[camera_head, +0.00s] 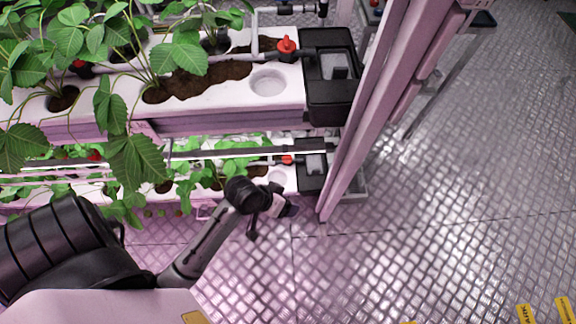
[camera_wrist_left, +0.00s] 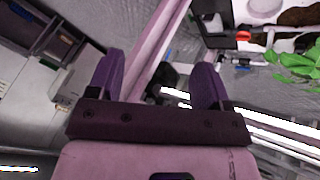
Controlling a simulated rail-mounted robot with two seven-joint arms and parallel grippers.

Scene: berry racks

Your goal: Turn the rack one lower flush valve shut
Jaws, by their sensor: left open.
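The lower flush valve, a small red-orange handle (camera_head: 287,159), sits at the right end of the rack's lower tier beside a black box; the tier above partly hides it. My left gripper (camera_head: 276,208) is below and in front of it in the head view, apart from it. In the left wrist view the two purple-grey fingers of the left gripper (camera_wrist_left: 157,78) stand wide apart with nothing between them. A red valve part (camera_wrist_left: 243,36) shows beyond the right finger there; I cannot tell which tier it belongs to. My right gripper is not in view.
The upper tier has its own red valve (camera_head: 287,46) and a black box (camera_head: 330,75). A pink rack post (camera_head: 362,110) stands just right of the tiers. Leafy plants (camera_head: 115,120) overhang the left. The metal floor (camera_head: 460,190) at right is largely clear.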

